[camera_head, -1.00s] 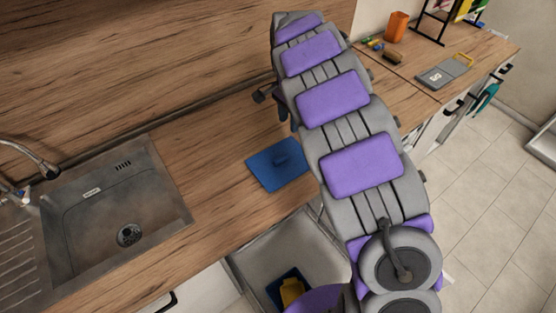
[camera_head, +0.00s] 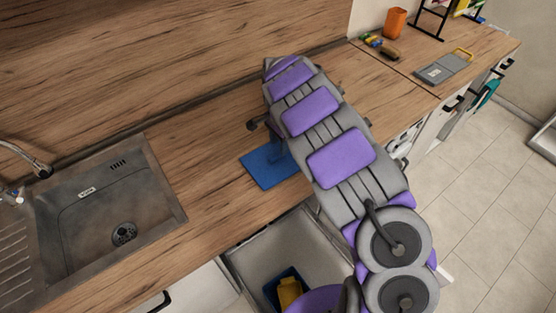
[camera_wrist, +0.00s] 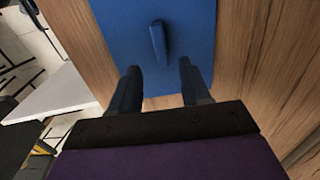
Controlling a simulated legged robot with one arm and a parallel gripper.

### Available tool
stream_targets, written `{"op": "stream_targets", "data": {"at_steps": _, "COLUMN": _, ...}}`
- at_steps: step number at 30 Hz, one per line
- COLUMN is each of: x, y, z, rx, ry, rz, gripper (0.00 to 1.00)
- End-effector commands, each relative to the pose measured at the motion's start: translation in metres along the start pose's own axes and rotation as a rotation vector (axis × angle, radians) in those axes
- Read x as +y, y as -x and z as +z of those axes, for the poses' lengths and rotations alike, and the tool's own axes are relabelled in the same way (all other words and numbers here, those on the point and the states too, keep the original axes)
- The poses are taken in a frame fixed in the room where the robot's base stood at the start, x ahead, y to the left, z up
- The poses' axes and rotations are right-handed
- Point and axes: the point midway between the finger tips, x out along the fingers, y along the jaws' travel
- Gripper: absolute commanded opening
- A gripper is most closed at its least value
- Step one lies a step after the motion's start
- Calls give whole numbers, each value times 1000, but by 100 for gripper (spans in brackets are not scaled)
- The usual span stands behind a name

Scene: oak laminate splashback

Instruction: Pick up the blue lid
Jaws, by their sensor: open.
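The blue lid (camera_head: 262,170) lies flat on the wooden countertop, right of the sink. My arm covers its right part in the head view. In the wrist view the blue lid (camera_wrist: 190,50) fills the upper middle, with a small upright blue handle (camera_wrist: 158,44) on its top. My gripper (camera_wrist: 160,80) is open and empty. Its two dark fingers point at the lid, one to each side of the handle's line, with the handle ahead of the fingertips. In the head view the fingers are mostly hidden behind my arm.
A steel sink (camera_head: 105,210) with a tap is on the left. An open drawer (camera_head: 250,255) below the counter holds a blue container with a yellow item (camera_head: 289,292). An orange cup (camera_head: 395,22) and a grey board (camera_head: 445,67) stand farther right. Bare counter surrounds the lid.

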Motion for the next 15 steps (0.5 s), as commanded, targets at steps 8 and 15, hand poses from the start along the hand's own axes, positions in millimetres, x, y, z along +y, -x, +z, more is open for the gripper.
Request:
{"op": "stream_targets", "data": {"at_steps": 8, "x": -1, "y": -20, "z": 5, "rx": 6, "ry": 3, "rz": 3, "gripper": 47}}
{"op": "stream_targets", "data": {"at_steps": 15, "x": 1, "y": -53, "z": 4, "rx": 1, "ry": 2, "rz": 0, "gripper": 47}}
